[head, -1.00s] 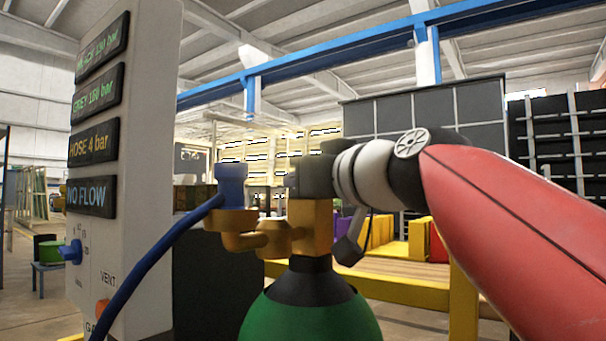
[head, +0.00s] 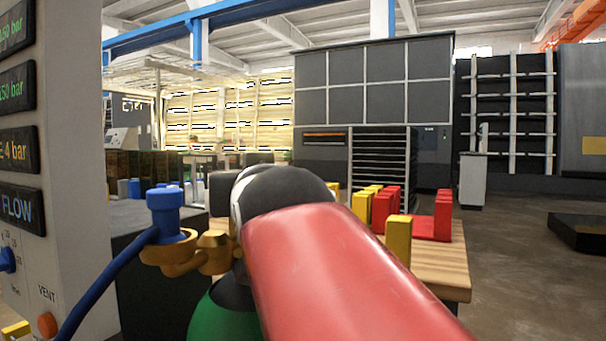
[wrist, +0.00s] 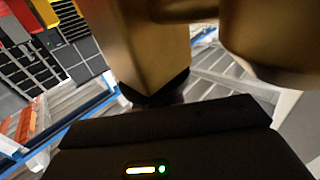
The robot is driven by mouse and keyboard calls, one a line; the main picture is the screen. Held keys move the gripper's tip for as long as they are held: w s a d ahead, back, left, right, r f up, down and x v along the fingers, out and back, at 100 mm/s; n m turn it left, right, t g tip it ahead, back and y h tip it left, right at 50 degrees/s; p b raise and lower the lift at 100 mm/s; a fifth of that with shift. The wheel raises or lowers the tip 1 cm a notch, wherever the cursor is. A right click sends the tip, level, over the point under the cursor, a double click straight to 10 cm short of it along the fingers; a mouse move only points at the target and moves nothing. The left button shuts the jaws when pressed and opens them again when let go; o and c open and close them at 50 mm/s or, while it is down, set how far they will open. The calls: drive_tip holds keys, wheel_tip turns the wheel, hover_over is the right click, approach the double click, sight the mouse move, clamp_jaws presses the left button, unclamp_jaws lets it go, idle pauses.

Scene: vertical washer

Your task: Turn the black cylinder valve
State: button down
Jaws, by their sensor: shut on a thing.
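The green gas cylinder (head: 222,312) with a black shoulder stands at the lower middle of the head view, mostly behind my red arm. Its brass valve body (head: 212,241) shows left of my arm, and in the wrist view as a large brass block (wrist: 140,45). A black part (wrist: 158,92), seemingly the valve's knob, sits at the end of that block, against my gripper. My gripper (head: 222,192) is at the top of the valve and shut on it. Its dark housing (wrist: 165,140) fills the bottom of the wrist view; its fingertips are hidden.
A blue hose fitting (head: 166,208) joins the brass connection on the left, its hose running down. The grey gauge panel (head: 75,150) stands close at far left, with readouts cut off. A wooden table (head: 445,262) with red and yellow blocks is behind on the right.

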drive_tip(key=c, duration=1.5)
unclamp_jaws()
drive_tip(key=b+v, duration=0.1)
drive_tip(key=v, duration=0.6)
drive_tip(key=shift+s, duration=0.35)
